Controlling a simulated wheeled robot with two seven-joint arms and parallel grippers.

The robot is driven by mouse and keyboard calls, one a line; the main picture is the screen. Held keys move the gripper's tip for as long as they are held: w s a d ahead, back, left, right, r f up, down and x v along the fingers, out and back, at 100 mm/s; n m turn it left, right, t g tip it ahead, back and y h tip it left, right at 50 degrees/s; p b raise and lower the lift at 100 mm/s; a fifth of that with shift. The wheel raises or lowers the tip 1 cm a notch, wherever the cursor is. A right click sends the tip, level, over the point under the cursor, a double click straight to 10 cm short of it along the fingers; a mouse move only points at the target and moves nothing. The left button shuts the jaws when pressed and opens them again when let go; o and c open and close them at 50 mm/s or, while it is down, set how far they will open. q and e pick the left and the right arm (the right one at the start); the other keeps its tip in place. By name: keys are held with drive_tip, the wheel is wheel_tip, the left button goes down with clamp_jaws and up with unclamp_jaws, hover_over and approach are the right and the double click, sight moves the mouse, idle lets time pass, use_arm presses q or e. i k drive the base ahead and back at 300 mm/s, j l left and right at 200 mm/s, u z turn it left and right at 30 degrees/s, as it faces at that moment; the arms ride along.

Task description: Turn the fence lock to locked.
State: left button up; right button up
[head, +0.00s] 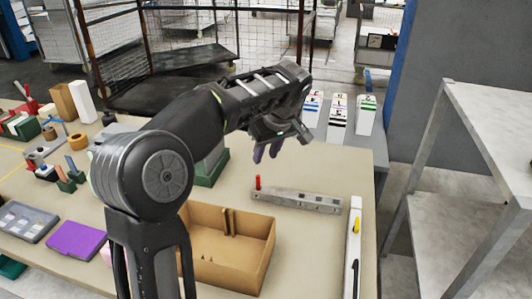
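A grey metal bar (310,203) with several holes lies on the table, right of the middle. A small red upright lever (258,183) stands at its left end. A pale rail (352,260) with a yellow knob (356,225) lies along the table's right edge. I cannot tell for certain which of these is the fence lock. My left gripper (267,152) hangs above and behind the red lever, fingers pointing down, apparently not touching it. Its fingertips are small and partly hidden, so its opening is unclear. My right gripper is not in view.
An open cardboard box (228,275) stands in front of the bar. A purple pad (75,241) and a grey tray (24,222) lie at the left. White labelled boxes (338,115) stand behind. A metal shelf (460,205) rises at the right.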

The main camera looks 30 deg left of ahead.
sight(356, 228)
drive_tip(key=k, duration=1.5)
